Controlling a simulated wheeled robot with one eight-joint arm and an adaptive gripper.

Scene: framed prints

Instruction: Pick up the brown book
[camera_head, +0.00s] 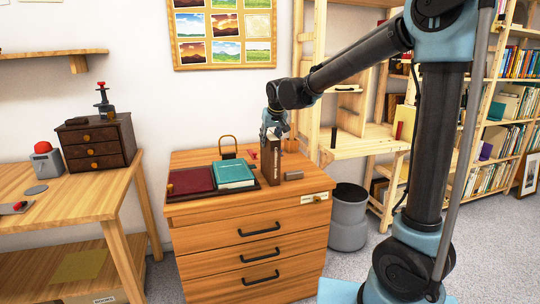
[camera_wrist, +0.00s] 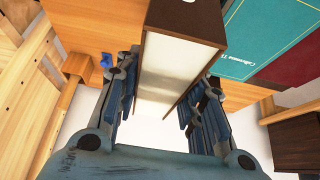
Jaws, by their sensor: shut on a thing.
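The brown book (camera_head: 270,162) stands upright at the right part of the wooden drawer cabinet's top (camera_head: 310,182). My gripper (camera_head: 273,134) reaches down from above and is shut on the book's upper part. In the wrist view the brown book (camera_wrist: 188,22) lies between the two fingers of my gripper (camera_wrist: 168,78), with its pale page edges facing the camera. Whether the book's lower end touches the cabinet top cannot be told.
A teal book (camera_head: 233,174) and a dark red book (camera_head: 190,181) lie on a dark tray left of the brown book. A small grey block (camera_head: 294,175) lies to its right. A grey bin (camera_head: 348,222) stands right of the cabinet, beside wooden shelving (camera_head: 350,145).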

